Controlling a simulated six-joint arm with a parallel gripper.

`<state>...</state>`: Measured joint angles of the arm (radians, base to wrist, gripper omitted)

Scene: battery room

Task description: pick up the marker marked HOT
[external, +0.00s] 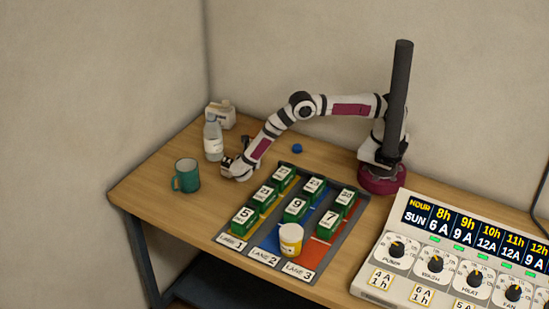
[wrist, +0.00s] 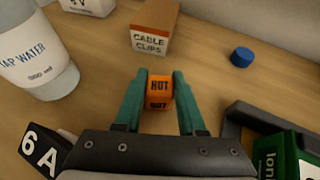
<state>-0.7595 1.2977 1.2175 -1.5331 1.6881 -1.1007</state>
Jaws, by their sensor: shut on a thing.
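The orange marker (wrist: 159,91) reads HOT in black and sits between the two green fingers of my gripper (wrist: 160,77) in the wrist view. The fingers are shut on it, one on each side. The wrist view does not show clearly whether the marker touches the table. In the external view my gripper (external: 233,171) is low over the table, between the green mug and the lane tray, and the marker is hidden there.
A cable clips box (wrist: 153,27) and blue cap (wrist: 242,57) lie beyond the fingers. A water bottle (external: 213,141) and green mug (external: 186,176) stand left. A 6 A block (wrist: 45,150) is close left. The lane tray (external: 277,243) holds several green batteries and a yellow-white tub (external: 291,241).

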